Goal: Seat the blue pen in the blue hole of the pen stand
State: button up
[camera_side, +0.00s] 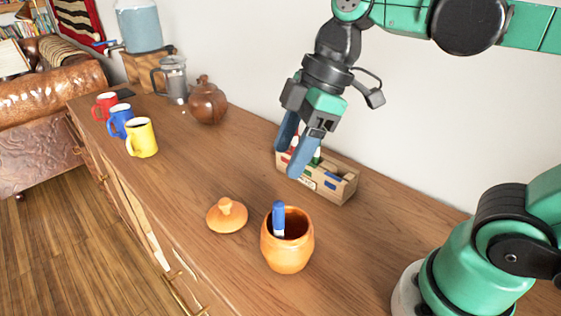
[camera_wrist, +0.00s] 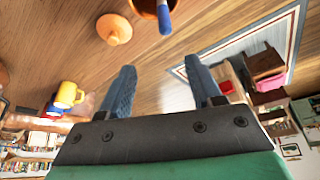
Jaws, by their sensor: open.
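The blue pen (camera_side: 278,218) stands in an orange clay pot (camera_side: 288,252), its blue end sticking up above the rim. The pen also shows at the top of the wrist view (camera_wrist: 164,17). The wooden pen stand (camera_side: 342,190) is by the wall, partly hidden behind my fingers. It has a blue patch on its near right part and green and red with white further left; I cannot make out the holes. My gripper (camera_side: 288,160) is open and empty, its blue fingers in front of and above the stand. The fingers also show apart in the wrist view (camera_wrist: 164,72).
An orange lid (camera_side: 227,215) lies left of the pot. Yellow (camera_side: 141,138), blue (camera_side: 121,121) and red (camera_side: 105,106) mugs stand along the left edge. A brown teapot (camera_side: 207,103) and a glass press (camera_side: 174,80) stand further back. The wooden top between is clear.

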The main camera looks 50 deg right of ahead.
aim_at(279, 202)
jog(key=shift+n+g, duration=0.4)
jog(key=shift+n, duration=0.5)
jog(key=f, duration=0.2)
jog(key=a+f, duration=0.1)
jog(key=f, duration=0.1)
jog(key=shift+s+f, duration=0.15)
jog(key=shift+f, duration=0.2)
jog(key=shift+x, duration=2.85)
grip_shut()
